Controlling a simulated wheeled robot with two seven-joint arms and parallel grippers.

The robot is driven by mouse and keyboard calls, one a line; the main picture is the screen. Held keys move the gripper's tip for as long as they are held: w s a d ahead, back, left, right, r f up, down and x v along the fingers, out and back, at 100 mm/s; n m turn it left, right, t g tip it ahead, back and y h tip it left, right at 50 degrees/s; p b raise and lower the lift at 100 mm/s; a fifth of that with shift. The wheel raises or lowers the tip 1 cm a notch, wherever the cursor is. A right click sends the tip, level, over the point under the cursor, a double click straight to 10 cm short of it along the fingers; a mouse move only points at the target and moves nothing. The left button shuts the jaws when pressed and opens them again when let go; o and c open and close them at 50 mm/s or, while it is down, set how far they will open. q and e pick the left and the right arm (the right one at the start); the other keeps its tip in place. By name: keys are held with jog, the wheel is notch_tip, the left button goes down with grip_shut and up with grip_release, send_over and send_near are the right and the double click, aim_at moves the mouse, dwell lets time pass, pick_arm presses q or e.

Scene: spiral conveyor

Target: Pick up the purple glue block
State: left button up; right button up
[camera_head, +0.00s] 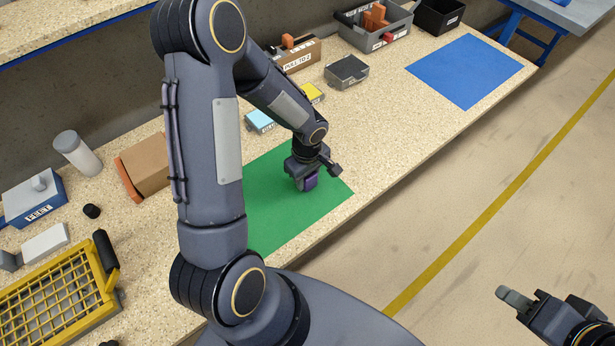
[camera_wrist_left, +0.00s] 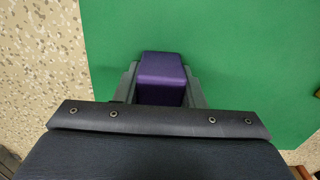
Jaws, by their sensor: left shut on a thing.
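The purple glue block (camera_head: 310,183) is at my left gripper (camera_head: 306,181), over the green mat (camera_head: 290,217). In the left wrist view the purple block (camera_wrist_left: 162,78) sits between the two fingers of the left gripper (camera_wrist_left: 163,85), with a finger against each side. The left gripper is shut on it. The green mat (camera_wrist_left: 240,60) fills most of the wrist view behind the block. I cannot tell whether the block touches the mat. My right gripper (camera_head: 515,299) is at the lower right, over the floor, and only partly shows; its finger opening is unclear.
A blue mat (camera_head: 466,71) lies clear at the far right. Cyan (camera_head: 261,121) and yellow (camera_head: 313,92) blocks lie behind the green mat. A grey box (camera_head: 346,71), a grey bin (camera_head: 374,36) and a cardboard box (camera_head: 146,165) stand towards the back. A yellow rack (camera_head: 58,293) lies front left.

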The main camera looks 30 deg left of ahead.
pick_arm(q)
notch_tip(320, 180, up, 3)
jog(key=shift+w, duration=0.1)
jog(key=s+d+r, duration=0.2)
jog(key=s+r, duration=0.8)
jog(key=s, duration=0.4)
jog(key=o, duration=0.4)
jog(key=c, duration=0.4)
jog(key=shift+c, duration=0.2)
